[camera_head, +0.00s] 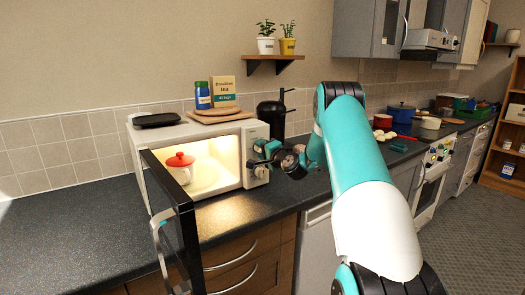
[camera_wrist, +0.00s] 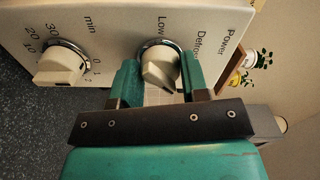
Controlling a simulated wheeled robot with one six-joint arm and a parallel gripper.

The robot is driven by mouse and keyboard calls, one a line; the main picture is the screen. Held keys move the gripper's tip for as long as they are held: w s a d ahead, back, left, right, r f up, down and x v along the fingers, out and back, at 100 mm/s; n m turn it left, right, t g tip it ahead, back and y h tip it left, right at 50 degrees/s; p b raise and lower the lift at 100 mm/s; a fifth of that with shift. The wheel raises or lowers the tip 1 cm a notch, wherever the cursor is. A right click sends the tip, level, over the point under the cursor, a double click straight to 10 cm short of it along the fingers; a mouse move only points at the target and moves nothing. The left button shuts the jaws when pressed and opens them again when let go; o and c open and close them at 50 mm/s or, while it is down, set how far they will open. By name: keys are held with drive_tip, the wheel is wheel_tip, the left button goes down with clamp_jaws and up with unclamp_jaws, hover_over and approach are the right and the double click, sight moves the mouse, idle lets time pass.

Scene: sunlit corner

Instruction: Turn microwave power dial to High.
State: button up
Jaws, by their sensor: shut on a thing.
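The white microwave (camera_head: 232,183) stands on the dark counter with its door (camera_head: 168,213) swung open. My gripper (camera_wrist: 158,82), with green fingers, is shut on the power dial, one finger on each side. In the head view my gripper (camera_head: 259,156) is at the upper part of the control panel and covers that dial. The timer dial (camera_wrist: 61,63), marked in min, sits apart from the fingers.
A red-lidded white pot (camera_head: 181,170) stands inside the lit microwave. A blue jar (camera_head: 203,95), a tea box (camera_head: 223,90) and boards are on its top. A dark appliance (camera_head: 271,117) stands behind my gripper. The counter left of the microwave is clear.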

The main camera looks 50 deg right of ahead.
drive_tip(key=m+p, duration=0.1)
drive_tip(key=m, duration=0.3)
drive_tip(key=shift+r+m, duration=0.1)
drive_tip(key=shift+m, duration=0.2)
drive_tip(key=shift+d+m+p, duration=0.1)
drive_tip(key=shift+m+p, duration=0.65)
drive_tip(key=shift+m, duration=1.15)
drive_tip(key=o, duration=0.9)
drive_tip(key=shift+s, duration=0.1)
